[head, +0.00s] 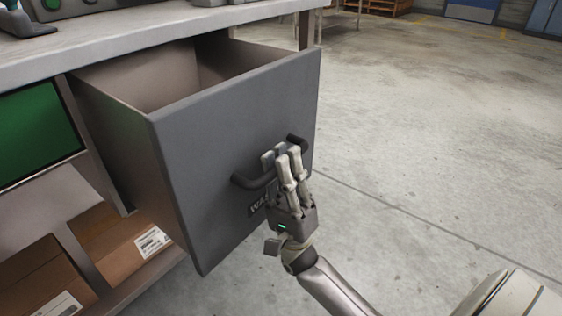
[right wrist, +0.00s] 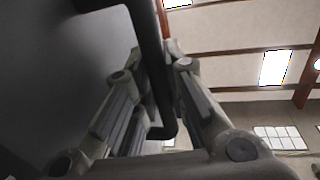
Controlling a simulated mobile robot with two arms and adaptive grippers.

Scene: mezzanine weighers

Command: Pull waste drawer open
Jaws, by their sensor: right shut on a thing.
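The waste drawer (head: 215,150) is a grey-fronted drawer under the workbench, and it stands well out from the bench with its inside visible. Its dark bar handle (head: 248,182) runs across the front. My right gripper (head: 282,155) is shut on the handle near its right part and covers most of the label beneath. In the right wrist view, the handle (right wrist: 152,60) passes between the fingers of my right gripper (right wrist: 155,100), with the drawer front (right wrist: 60,70) at left. My left gripper is not in view.
The workbench top (head: 150,35) is above the drawer. Cardboard boxes (head: 115,245) sit on the lower shelf, and a green panel (head: 38,130) is left of the drawer. The concrete floor (head: 430,130) at right is clear.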

